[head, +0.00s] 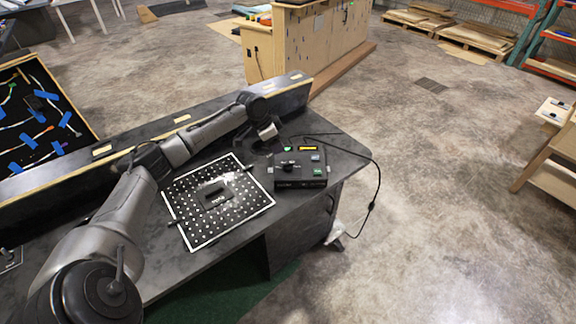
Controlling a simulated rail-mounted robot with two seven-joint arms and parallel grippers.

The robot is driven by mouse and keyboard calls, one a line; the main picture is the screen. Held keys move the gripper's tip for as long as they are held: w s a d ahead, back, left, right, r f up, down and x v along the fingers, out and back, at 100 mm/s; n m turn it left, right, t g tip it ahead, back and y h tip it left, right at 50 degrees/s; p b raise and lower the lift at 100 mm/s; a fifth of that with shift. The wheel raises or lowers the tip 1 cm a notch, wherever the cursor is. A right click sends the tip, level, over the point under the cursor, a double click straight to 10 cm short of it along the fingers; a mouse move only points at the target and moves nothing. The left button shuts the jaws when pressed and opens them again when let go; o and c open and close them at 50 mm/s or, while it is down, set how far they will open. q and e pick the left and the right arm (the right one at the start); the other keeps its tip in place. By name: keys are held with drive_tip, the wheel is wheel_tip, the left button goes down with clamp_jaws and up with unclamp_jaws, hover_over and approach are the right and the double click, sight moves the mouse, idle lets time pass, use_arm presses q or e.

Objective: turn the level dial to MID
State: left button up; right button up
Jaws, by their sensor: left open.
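The black console (300,182) sits on the dark workbench near its right end. Small lit or coloured patches show on its top, green and yellow at the back and green at the front right. A dark knob (289,164) on the left of its top looks like the level dial; its pointer and labels are too small to read. My left gripper (267,147) is open at the back left of the console, above the bench and apart from the knob. Its fingers are dark and hard to make out. My right gripper is out of view.
A white-framed perforated panel (240,209) with a dark handle-like part lies left of the console. A black cable (376,180) runs from the console over the bench's right edge. A raised ledge (290,94) lines the bench's back.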

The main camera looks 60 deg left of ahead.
sight(287, 164)
use_arm(q)
drive_tip(key=b+x, duration=0.2)
drive_tip(key=x, duration=0.8)
drive_tip(key=shift+d+f, duration=0.1)
drive_tip(key=shift+f, duration=0.05)
drive_tip(key=shift+b+x, duration=0.35)
drive_tip(key=shift+x, duration=0.45)
